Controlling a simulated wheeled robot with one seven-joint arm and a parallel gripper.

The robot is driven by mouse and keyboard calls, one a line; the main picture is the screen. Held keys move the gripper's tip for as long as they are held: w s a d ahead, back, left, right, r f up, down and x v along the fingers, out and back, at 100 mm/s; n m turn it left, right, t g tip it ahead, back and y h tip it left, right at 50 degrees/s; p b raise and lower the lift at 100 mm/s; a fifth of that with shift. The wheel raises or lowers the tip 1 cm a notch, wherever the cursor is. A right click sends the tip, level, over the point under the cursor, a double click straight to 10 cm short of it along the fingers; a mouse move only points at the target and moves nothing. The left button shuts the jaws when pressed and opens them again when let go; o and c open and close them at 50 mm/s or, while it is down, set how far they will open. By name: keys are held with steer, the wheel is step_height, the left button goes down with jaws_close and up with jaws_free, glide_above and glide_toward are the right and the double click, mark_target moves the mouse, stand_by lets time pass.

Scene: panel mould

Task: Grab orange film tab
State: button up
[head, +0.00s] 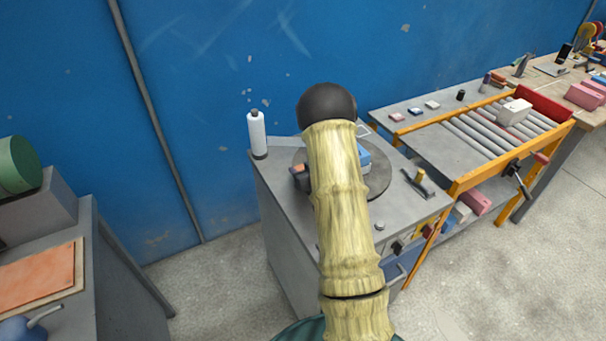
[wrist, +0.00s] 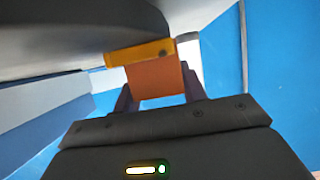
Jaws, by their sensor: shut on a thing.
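The orange film tab (wrist: 155,80) sits between the two dark fingers of my gripper (wrist: 158,86) in the wrist view. My gripper is shut on it. A yellow-orange bar (wrist: 139,53) lies across the tab's upper edge, under a large dark rounded surface. In the head view my arm covers the middle of the grey turntable (head: 378,183), and my gripper cannot be made out there. A blue block (head: 364,156) shows just right of my arm on the turntable. A small dark piece with an orange-brown top (head: 298,170) shows just left of my arm.
A white bottle (head: 257,136) stands at the back left of the grey cabinet (head: 280,210). A roller table (head: 495,130) with a yellow frame stands to the right. A lower bench with an orange sheet (head: 38,278) is at the left. Open floor lies between.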

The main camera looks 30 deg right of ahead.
mark_target(302, 168)
steer(key=shift+r, duration=0.1)
steer(key=shift+w+r, duration=0.2)
steer(key=shift+r, duration=0.4)
steer(key=r, duration=0.8)
steer(key=shift+s+d, duration=0.15)
steer(key=shift+s, duration=0.15)
steer(key=shift+r, duration=0.35)
steer(key=shift+w+a, duration=0.1)
steer(key=shift+a, duration=0.1)
